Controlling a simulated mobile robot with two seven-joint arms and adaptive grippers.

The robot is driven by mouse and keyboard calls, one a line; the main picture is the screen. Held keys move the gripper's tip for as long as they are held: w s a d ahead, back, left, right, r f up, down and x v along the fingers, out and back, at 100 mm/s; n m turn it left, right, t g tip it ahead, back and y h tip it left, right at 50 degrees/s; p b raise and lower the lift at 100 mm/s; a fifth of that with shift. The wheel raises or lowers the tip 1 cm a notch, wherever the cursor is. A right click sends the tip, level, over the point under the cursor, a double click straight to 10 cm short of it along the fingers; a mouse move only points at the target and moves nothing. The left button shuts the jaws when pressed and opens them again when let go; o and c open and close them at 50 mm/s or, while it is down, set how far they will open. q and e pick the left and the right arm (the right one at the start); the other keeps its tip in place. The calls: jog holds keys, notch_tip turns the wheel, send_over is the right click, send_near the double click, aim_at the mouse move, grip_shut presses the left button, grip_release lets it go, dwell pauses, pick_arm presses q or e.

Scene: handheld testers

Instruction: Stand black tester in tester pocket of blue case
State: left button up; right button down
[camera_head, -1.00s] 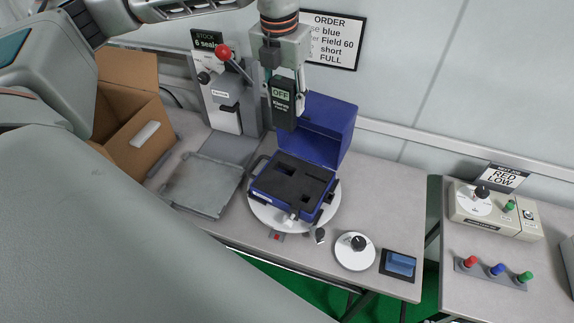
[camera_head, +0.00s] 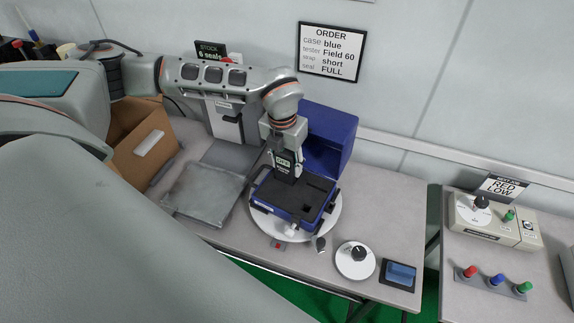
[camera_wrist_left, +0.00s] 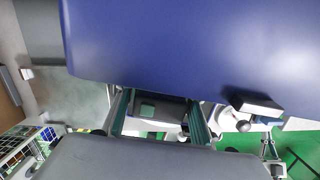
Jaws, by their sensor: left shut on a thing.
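The blue case (camera_head: 282,212) stands open on a round white turntable (camera_head: 334,222), its blue lid (camera_head: 330,135) raised at the back. Black foam (camera_head: 285,195) with cut-out pockets fills it. My left gripper (camera_head: 286,158) is shut on the black tester (camera_head: 287,168), held upright over the back-left of the foam. The tester's lower end meets or hides the back-left pocket; I cannot tell how deep it sits. In the left wrist view the tester (camera_wrist_left: 155,107) is between the green fingers, and the lid (camera_wrist_left: 190,45) fills the top. My right gripper is not in view.
A grey tray (camera_head: 203,192) lies left of the case, and a cardboard box (camera_head: 142,150) is farther left. A grey press (camera_head: 226,120) stands behind. A white dial (camera_head: 355,261) and a blue pad (camera_head: 399,273) are at the front right. The order sign (camera_head: 331,52) hangs behind.

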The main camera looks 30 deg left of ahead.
pick_arm(q)
jog(key=shift+f, duration=0.7)
jog(key=shift+f, duration=0.15)
jog(key=o, duration=1)
jog(key=shift+o, duration=0.9)
